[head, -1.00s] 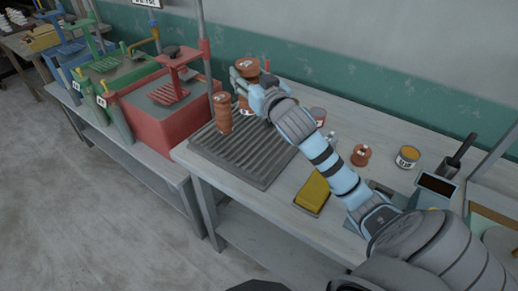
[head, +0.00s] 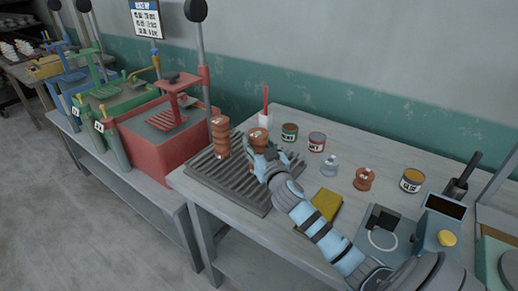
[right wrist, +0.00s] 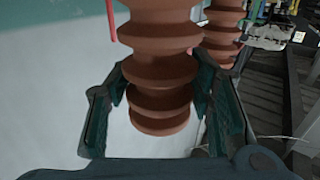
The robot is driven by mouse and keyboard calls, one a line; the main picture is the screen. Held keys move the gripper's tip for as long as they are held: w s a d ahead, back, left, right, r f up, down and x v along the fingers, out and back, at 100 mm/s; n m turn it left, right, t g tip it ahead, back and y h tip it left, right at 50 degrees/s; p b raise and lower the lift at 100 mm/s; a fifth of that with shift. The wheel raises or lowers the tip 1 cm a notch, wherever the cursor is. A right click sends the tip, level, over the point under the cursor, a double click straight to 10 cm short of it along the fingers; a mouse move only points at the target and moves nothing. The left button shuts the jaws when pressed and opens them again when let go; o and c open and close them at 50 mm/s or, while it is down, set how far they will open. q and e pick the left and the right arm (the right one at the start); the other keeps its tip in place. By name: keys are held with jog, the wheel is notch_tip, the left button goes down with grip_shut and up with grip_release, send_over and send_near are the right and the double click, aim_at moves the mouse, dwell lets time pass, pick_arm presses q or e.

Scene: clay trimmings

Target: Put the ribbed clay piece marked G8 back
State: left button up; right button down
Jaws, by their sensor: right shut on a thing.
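My right gripper (head: 267,154) is shut on a ribbed, reddish-brown clay piece (head: 258,136) at the far right part of the dark slatted rack (head: 247,196). The piece is upright. I cannot tell whether its base touches the slats. In the right wrist view the held piece (right wrist: 157,70) stands between the two dark green fingers. A second ribbed clay piece (head: 220,136) stands upright on the rack to the left. It also shows behind the held one in the right wrist view (right wrist: 221,36). White marks on the pieces are too small to read. My left gripper is out of view.
A short clay piece (head: 364,179), a clear bottle (head: 329,166) and cans, one of them red-and-white (head: 316,142), stand to the right. A yellow block (head: 326,206) lies near the front. A red press (head: 165,135) stands left of the rack.

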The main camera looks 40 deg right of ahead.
jog(key=shift+f, duration=0.2)
jog(key=c, duration=0.8)
grip_release()
jog(key=shift+o, duration=0.2)
jog(key=shift+s, duration=0.1)
jog(key=v, duration=1.2)
jog(key=shift+r, duration=0.1)
